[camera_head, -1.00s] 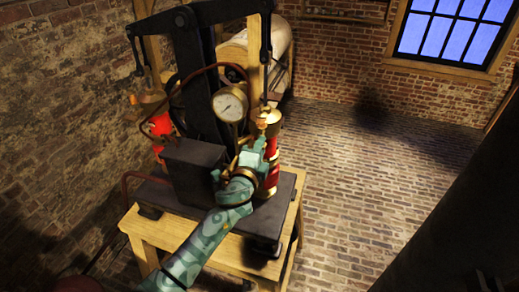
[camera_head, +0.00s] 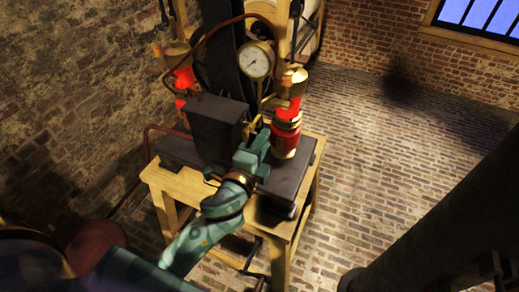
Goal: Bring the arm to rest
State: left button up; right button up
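My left arm comes in from the lower left. Its teal gripper (camera_head: 258,146) is just left of the right-hand red battery jar (camera_head: 287,128), in front of the machine's dark block. The fingers are small and point away from me, so I cannot tell whether they are open or shut. No jar is seen in the gripper. The right-hand jar stands upright in the machine, red with brass fittings. A second red jar (camera_head: 184,78) with brass fittings is on the machine's left side, partly hidden by a pipe. My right gripper is not in view.
The machine has a round gauge (camera_head: 256,61), a dark block (camera_head: 216,127) and a dark base plate on a wooden table (camera_head: 162,181). Brick walls stand behind and to the left.

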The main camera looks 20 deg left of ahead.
pick_arm(q)
jog(key=shift+s, duration=0.85)
jog(key=s+a+f+n+g+b, duration=0.1)
jog(key=s+f+n+g+b, duration=0.15)
jog(key=f, duration=1.05)
jog(key=s+a+f+n+g+b, duration=0.1)
jog(key=s+f+n+g, duration=0.25)
jog(key=f, duration=0.95)
jog(key=s+f+n+g+b, duration=0.2)
jog(key=s+f+n, duration=0.1)
jog(key=f, duration=1)
jog(key=s+a+f+n+g+b, duration=0.2)
jog(key=s+f+g+b, duration=0.1)
jog(key=s+f, duration=0.7)
jog(key=s+a+f+n+g+b, duration=0.2)
jog(key=s+f+b, duration=0.4)
jog(key=s+f, duration=0.5)
jog(key=s+a+f+n+g+b, duration=0.2)
jog(key=s+f+g+b, duration=0.2)
jog(key=s+f, duration=0.6)
jog(key=shift+s+a+f+y+b, duration=0.15)
jog(key=shift+s+f+y+b, duration=0.15)
jog(key=shift+s+b, duration=0.45)
jog(key=shift+w+r, duration=0.1)
